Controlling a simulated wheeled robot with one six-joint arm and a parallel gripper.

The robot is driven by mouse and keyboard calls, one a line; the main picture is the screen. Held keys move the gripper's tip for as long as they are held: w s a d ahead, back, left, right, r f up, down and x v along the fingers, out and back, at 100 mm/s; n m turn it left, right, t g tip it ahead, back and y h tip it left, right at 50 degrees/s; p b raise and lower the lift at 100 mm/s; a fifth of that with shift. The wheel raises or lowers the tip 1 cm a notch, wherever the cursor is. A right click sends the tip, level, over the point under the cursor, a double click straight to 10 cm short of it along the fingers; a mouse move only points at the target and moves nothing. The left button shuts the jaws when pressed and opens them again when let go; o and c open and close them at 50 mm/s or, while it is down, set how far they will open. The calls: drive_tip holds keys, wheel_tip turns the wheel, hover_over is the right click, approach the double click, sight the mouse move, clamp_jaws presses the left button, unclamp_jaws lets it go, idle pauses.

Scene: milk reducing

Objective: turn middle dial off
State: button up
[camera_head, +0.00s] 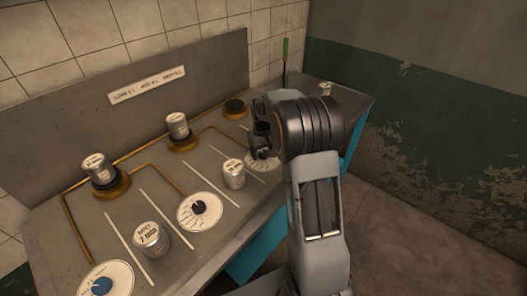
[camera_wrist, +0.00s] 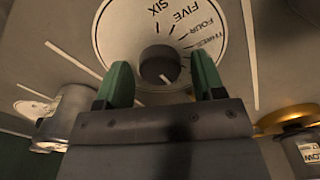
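The middle dial (camera_head: 199,208) is a round white plate with a dark knob, on the counter between two white lines. My gripper (camera_head: 262,130) is up and right of it in the head view, close to the right dial (camera_head: 264,163), which it partly hides. In the wrist view my gripper (camera_wrist: 160,80) has its two green fingers apart, with nothing held. A grey knob (camera_wrist: 160,65) on a white number plate (camera_wrist: 118,30) appears between and beyond the fingertips, clear of both. I cannot tell for certain which dial this is.
Labelled cans stand on the left burner (camera_head: 112,188) and middle burner (camera_head: 183,144). More cans stand by the dials, one marked MED (camera_head: 150,238) and another (camera_head: 234,174) near my gripper. The right burner (camera_head: 236,109) is bare. The left dial (camera_head: 105,281) is at the bottom.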

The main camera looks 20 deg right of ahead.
sight(264, 163)
drive_tip(key=shift+o, duration=0.4)
drive_tip(key=shift+r, duration=0.1)
wheel_tip(264, 163, up, 14)
drive_tip(key=p, duration=0.1)
drive_tip(key=shift+f, duration=0.2)
idle(0.4)
drive_tip(key=s+a+t+p, duration=0.1)
drive_tip(key=s+a, duration=0.2)
drive_tip(key=s, duration=0.4)
drive_tip(key=s+a+r+t+p, duration=0.1)
drive_tip(key=s+a, duration=0.3)
drive_tip(key=s, duration=0.4)
drive_tip(key=s+a+r+t+p, duration=0.1)
drive_tip(key=s+a+p, duration=0.2)
drive_tip(key=s, duration=0.4)
drive_tip(key=shift+s+a+t, duration=0.15)
drive_tip(key=shift+a+t, duration=0.15)
drive_tip(key=shift+a, duration=0.05)
